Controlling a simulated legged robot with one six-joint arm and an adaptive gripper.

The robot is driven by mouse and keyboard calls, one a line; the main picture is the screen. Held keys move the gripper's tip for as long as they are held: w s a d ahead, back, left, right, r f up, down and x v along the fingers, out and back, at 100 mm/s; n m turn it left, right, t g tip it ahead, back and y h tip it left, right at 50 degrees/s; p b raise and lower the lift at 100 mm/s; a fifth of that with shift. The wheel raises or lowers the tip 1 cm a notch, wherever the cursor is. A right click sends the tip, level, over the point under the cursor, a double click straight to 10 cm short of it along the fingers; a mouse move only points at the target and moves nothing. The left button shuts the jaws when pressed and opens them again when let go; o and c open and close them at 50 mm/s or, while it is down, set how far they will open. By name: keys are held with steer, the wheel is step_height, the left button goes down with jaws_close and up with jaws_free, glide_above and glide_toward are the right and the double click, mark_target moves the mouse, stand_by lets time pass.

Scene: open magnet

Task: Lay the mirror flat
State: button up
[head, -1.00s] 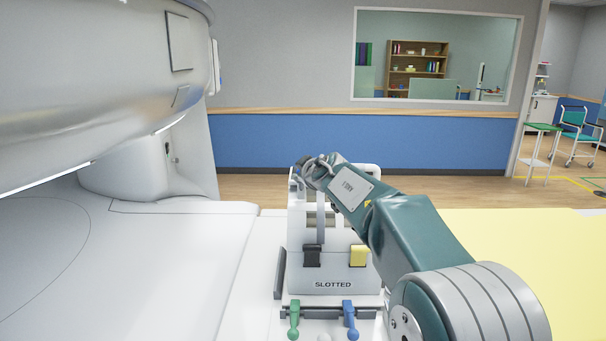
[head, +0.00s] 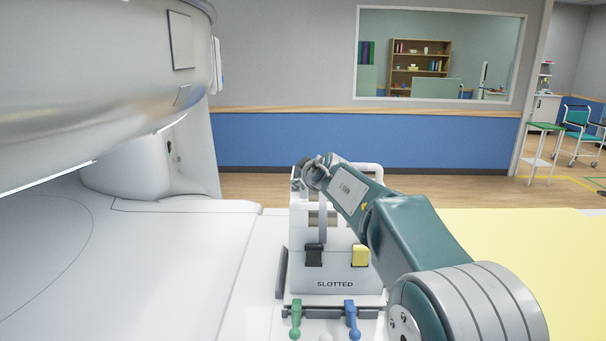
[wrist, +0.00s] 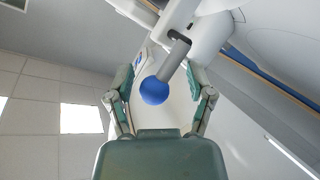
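My gripper (wrist: 160,66) is open in the wrist view, its two fingers spread wide. A blue ball knob (wrist: 154,90) on a grey stem (wrist: 176,56) shows between the fingers, with a gap on each side. In the head view my gripper (head: 311,172) is at the upper left of the white frame marked SLOTTED (head: 335,271). My wrist covers part of that frame's top. I cannot make out the mirror's face in either view, and cannot tell whether the knob belongs to it.
The frame carries a black latch (head: 314,255) and a yellow latch (head: 360,256). A green lever (head: 295,318) and a blue lever (head: 352,316) stand in front. The scanner (head: 95,70) fills the left. A yellow surface (head: 500,245) lies clear at the right.

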steer(key=shift+r, duration=0.2)
steer(key=shift+s+r, duration=0.15)
steer(key=shift+s, duration=0.1)
steer(key=v, duration=1.1)
steer(key=shift+s+d, duration=0.15)
